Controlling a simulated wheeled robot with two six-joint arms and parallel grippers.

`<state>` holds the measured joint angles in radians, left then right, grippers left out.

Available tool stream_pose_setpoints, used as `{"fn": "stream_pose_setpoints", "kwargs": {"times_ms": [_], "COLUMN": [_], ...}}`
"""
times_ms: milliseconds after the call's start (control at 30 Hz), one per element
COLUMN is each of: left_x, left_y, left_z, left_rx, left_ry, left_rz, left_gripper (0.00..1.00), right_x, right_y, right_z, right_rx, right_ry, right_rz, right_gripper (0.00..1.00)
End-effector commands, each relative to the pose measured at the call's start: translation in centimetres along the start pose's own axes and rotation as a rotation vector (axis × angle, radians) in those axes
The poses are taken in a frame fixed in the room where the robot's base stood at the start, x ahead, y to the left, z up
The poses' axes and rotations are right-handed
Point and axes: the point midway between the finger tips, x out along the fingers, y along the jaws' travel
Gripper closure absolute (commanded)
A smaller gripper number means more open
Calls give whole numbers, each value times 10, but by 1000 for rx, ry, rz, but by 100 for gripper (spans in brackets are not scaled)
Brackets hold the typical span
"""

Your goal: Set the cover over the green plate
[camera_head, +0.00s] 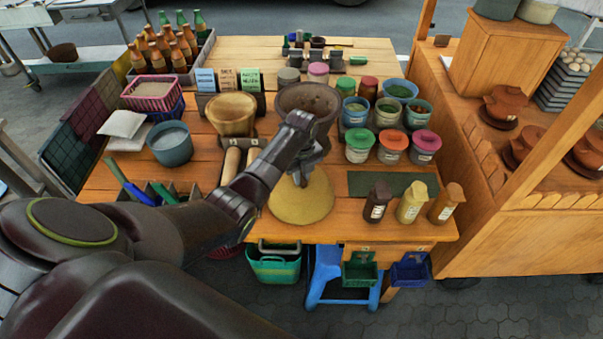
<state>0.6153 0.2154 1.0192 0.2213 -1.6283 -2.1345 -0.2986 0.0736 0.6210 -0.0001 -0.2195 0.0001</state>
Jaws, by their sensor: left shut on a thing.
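The cover is a yellow, woven-looking dome (303,206) near the front edge of the wooden table. My left gripper (299,176) is above it, shut on the top of the cover, and partly hides its upper side. The cover looks about level; I cannot tell whether its rim touches the table. No green plate shows; anything under the cover is hidden. My right gripper is not in view.
A dark green flat rectangle (370,184) lies right of the cover, with several bottles (412,203) at its front edge. Lidded jars (359,145) stand behind it. A dark mortar (320,102) and a wooden mortar (231,115) stand behind the cover. Pestles (231,165) lie to its left.

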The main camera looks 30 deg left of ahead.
Motion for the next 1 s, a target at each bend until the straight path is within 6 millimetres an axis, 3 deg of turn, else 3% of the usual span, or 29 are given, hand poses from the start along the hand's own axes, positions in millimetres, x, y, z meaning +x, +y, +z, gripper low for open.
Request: {"fn": "stream_pose_setpoints", "kwargs": {"times_ms": [367, 400, 600, 1000], "left_x": [0, 0, 0, -8], "left_y": [0, 0, 0, -1], "left_z": [0, 0, 0, 1], "left_rx": [0, 0, 0, -1], "left_ry": [-1, -1, -1, -2], "left_rz": [-1, -1, -1, -3], "left_gripper": [100, 83, 59, 59], "right_x": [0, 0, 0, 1], "right_y": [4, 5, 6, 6], "right_z": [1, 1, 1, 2], "right_rx": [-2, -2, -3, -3], "right_ry": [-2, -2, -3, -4], "right_rz": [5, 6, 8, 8], "right_gripper": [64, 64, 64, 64]}}
